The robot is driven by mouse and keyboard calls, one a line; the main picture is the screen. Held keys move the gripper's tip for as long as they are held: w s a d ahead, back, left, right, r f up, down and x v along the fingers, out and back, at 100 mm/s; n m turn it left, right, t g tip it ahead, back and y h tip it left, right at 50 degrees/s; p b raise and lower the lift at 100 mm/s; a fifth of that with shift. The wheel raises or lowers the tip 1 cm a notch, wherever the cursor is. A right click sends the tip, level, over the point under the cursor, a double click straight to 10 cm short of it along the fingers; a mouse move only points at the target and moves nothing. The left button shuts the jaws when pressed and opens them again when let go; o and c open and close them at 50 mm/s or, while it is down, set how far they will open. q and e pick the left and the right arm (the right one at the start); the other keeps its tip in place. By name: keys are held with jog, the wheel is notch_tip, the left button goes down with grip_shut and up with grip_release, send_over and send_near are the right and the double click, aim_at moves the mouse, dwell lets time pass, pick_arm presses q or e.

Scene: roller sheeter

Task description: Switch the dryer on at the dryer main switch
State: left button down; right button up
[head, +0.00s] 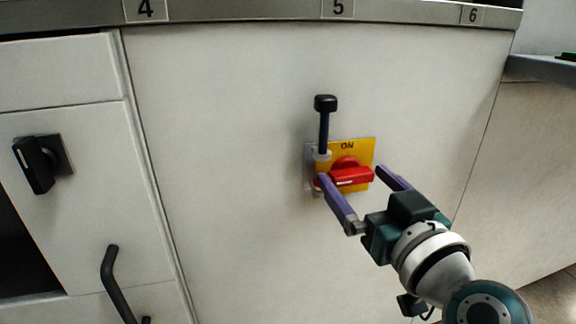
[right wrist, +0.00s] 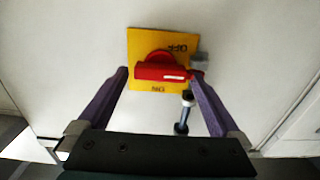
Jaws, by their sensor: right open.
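The dryer main switch is a red rotary handle (head: 350,177) on a yellow plate (head: 364,151) on the white cabinet front. The handle lies about crosswise, its white mark toward the left end in the head view. "ON" is printed at the plate's top there. In the right wrist view the plate (right wrist: 139,42) appears upside down, with "OFF" beside the red handle (right wrist: 155,71). My right gripper (head: 351,174) is open, its purple fingers at the handle's two ends. It also shows in the right wrist view (right wrist: 159,73). I cannot tell whether the fingers touch the handle. My left gripper is out of view.
A black-knobbed lever (head: 324,122) stands upright just above and left of the handle, close to my right fingers; it shows in the right wrist view (right wrist: 185,112). A black knob (head: 38,163) and a bar handle (head: 115,285) are on the left cabinet. The panel between is bare.

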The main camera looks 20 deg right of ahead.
jog(key=c, duration=1.2)
